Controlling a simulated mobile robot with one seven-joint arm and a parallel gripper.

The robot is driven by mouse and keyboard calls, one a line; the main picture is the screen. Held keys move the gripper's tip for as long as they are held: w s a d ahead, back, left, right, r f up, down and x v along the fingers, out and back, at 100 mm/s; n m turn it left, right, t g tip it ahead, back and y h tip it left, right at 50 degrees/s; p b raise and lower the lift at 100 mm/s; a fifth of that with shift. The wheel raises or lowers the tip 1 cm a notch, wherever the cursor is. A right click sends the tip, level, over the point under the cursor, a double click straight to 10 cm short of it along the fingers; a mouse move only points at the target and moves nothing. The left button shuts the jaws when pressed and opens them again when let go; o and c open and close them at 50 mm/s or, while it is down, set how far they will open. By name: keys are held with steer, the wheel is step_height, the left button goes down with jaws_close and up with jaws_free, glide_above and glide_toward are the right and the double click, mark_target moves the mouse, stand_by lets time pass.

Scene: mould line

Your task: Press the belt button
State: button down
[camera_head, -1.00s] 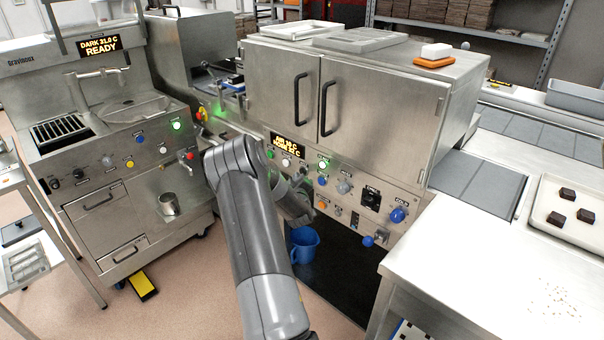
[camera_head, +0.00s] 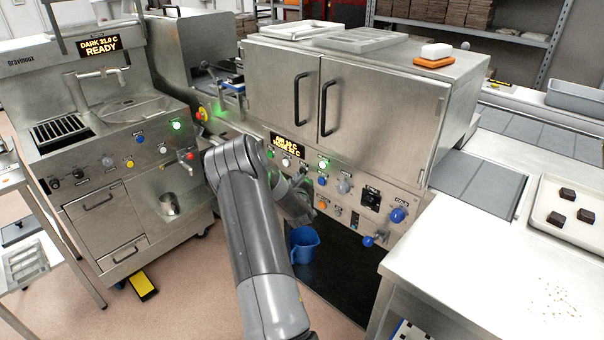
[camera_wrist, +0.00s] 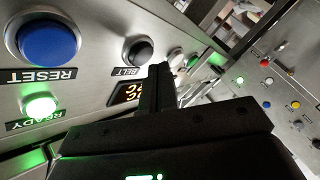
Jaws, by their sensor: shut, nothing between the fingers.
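The belt button (camera_wrist: 138,52) is a dark round cap in a metal collar, labelled BELT upside down in the wrist view. My gripper (camera_wrist: 160,72) is shut and empty. Its fingertips show just right of the button's lower edge and overlap it slightly; I cannot tell whether they touch it. In the head view my gripper (camera_head: 298,208) is by the front panel (camera_head: 345,195) of the steel cabinet, partly behind my arm. I cannot make out the belt button in the head view.
A blue RESET button (camera_wrist: 47,43) and a lit green READY lamp (camera_wrist: 39,106) are beside the belt button. An orange display (camera_wrist: 127,92) lies close to my fingers. A blue jug (camera_head: 304,244) stands below the panel. A white-topped table (camera_head: 480,260) is at right.

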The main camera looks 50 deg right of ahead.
steer(key=shift+d, duration=0.4)
